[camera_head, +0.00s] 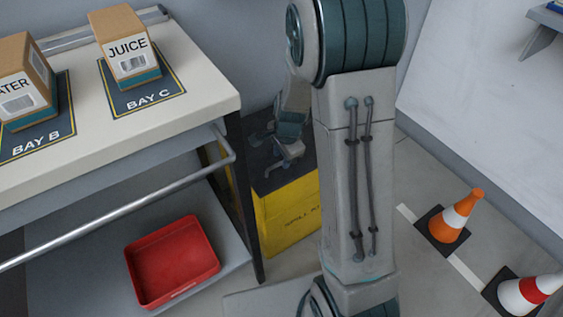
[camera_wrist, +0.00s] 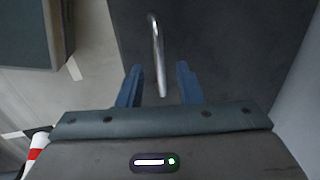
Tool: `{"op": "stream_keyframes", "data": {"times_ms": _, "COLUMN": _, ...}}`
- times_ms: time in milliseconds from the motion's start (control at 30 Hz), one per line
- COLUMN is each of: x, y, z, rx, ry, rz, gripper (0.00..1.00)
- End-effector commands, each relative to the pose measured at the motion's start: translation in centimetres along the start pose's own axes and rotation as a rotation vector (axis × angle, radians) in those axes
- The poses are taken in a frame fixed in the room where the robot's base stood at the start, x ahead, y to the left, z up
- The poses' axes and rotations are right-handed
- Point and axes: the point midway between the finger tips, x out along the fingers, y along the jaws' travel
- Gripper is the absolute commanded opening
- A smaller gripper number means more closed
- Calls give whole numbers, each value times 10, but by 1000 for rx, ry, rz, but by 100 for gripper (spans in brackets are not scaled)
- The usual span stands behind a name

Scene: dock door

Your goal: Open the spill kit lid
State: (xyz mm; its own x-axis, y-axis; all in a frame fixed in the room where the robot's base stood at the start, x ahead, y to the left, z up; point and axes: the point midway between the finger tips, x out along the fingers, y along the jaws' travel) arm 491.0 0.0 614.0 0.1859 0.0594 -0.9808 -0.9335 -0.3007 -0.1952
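The yellow spill kit (camera_head: 287,212) stands on the floor beside the table, partly hidden behind my arm. Its dark lid (camera_head: 264,181) lies flat on top and looks closed. It also fills much of the wrist view (camera_wrist: 215,40). A thin metal handle (camera_wrist: 157,50) on the lid shows there. My gripper (camera_wrist: 159,85) is open, with its two blue fingers on either side of the handle's near end and gaps on both sides. In the head view my gripper (camera_head: 285,160) is over the lid; its fingertips are small and dark there.
The table (camera_head: 205,90) to the left bears a juice box (camera_head: 127,50) and a water box (camera_head: 22,85). A rail (camera_head: 120,210) runs along its front, above a shelf with a red tray (camera_head: 172,262). Cones (camera_head: 453,217) stand at right. A wall is close behind the kit.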

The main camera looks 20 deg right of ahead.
Motion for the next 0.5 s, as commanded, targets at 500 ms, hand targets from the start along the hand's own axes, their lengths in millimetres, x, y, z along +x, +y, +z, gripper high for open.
{"op": "stream_keyframes", "data": {"times_ms": 500, "x": 18, "y": 0, "z": 0, "rx": 0, "ry": 0, "rz": 0, "gripper": 30}}
